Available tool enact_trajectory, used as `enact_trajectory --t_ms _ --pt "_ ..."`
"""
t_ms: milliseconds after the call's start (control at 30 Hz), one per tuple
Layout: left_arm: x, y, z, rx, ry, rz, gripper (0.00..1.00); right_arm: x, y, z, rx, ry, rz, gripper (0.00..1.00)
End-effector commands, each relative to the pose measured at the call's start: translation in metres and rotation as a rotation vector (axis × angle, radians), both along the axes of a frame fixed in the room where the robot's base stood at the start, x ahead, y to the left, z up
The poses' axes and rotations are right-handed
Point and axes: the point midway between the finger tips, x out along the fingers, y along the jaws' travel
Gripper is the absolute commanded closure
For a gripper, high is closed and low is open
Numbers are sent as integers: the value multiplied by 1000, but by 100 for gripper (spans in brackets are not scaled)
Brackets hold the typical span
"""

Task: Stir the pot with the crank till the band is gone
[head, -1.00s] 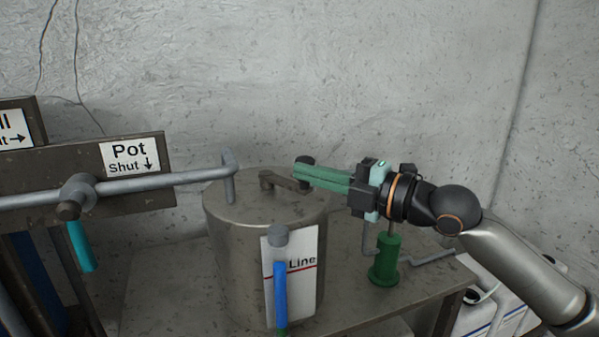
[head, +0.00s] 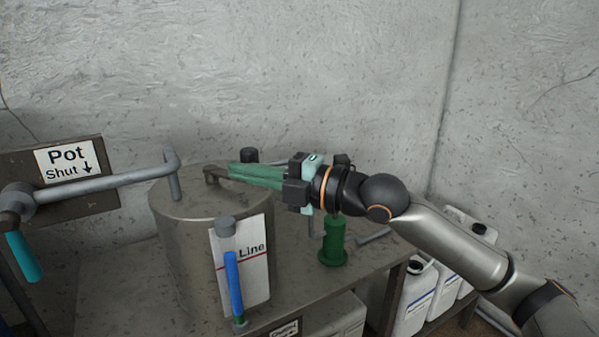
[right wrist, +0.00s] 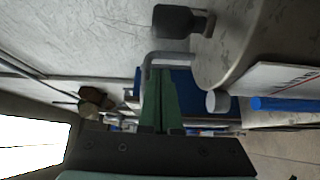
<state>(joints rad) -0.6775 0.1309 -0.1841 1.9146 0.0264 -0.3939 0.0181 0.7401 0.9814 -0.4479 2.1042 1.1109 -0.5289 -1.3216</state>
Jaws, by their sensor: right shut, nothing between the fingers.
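The steel pot (head: 185,260) stands on a metal bench. Its crank (head: 212,172) lies on the lid, with a dark upright knob (head: 249,154); the crank also shows in the right wrist view (right wrist: 183,22). My right gripper (head: 231,171) is shut and empty, its green fingers pointing left over the lid, in front of the knob and hiding part of the crank arm. In the right wrist view the fingertips (right wrist: 159,72) appear apart from the knob. A sight tube (head: 236,280) with blue in it stands before a white "Line" plate (head: 255,270). I cannot make out a distinct band. My left gripper is out of view.
A grey pipe (head: 110,189) with a teal-handled valve (head: 22,256) ends in an elbow over the pot's left side. A "Pot Shut" sign (head: 65,160) is behind it. A green stand (head: 333,241) is right of the pot. White jugs (head: 415,300) stand at the lower right.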

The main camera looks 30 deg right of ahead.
Motion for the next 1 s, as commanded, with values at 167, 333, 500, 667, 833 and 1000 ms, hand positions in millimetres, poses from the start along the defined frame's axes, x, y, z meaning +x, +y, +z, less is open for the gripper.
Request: enact_trajectory --t_ms 167,333,500,667,833,1000 --pt "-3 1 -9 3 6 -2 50 -8 -19 -4 -6 1 -6 100" --pt "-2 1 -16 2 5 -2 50 -19 -40 -5 -7 2 -5 100" --pt "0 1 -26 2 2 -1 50 -27 -57 -6 -2 5 -3 100" --pt "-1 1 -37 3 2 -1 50 -33 -70 -6 -3 2 -4 100" --pt "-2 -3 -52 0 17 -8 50 -38 -83 -6 -1 3 -6 100" --pt "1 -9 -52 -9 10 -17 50 -42 -88 -4 -1 2 -2 100"
